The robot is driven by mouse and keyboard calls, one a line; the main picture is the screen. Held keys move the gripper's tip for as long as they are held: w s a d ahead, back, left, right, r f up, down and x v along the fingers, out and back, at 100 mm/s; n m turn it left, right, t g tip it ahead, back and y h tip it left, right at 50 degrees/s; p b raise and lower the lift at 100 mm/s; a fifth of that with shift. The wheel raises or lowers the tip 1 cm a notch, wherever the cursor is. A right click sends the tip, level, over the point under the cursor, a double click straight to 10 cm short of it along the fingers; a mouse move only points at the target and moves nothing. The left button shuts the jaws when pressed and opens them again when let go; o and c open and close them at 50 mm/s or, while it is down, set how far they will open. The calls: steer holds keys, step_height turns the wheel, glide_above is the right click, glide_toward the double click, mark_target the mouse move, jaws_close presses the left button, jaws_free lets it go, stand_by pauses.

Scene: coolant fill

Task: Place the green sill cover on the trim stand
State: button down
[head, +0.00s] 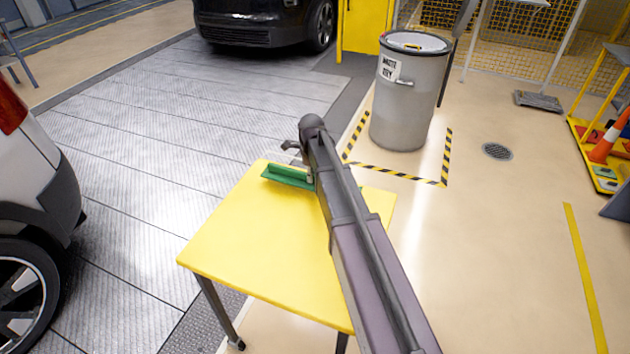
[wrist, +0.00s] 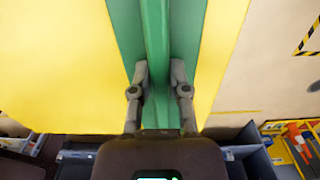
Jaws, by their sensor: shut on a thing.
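The green sill cover (head: 287,177) is a long piece with a raised rib along its middle. In the head view it is at the far edge of a yellow-topped stand (head: 240,240), partly hidden by my arm. In the wrist view the cover (wrist: 122,30) runs from the top edge down between my fingers. My gripper (wrist: 159,80) is shut on the raised rib, with one finger on each side. The yellow top (wrist: 60,70) shows behind the cover. I cannot tell whether the cover touches it.
A grey waste drum (head: 405,95) stands beyond the stand inside black-and-yellow floor tape. A white car (head: 35,150) is at the left and a dark car (head: 255,22) at the back. Open floor (head: 500,250) lies to the right.

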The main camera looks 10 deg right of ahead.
steer(key=shift+w+d+f, duration=0.1)
steer(key=shift+w+d, duration=0.55)
steer(key=shift+d, duration=0.15)
steer(key=shift+w+d, duration=0.4)
steer(key=shift+d, duration=0.05)
step_height(320, 180, down, 4)
steer(key=b, duration=0.3)
steer(key=shift+b, duration=0.35)
steer(key=c, duration=0.6)
jaws_free()
steer(key=shift+r, duration=0.2)
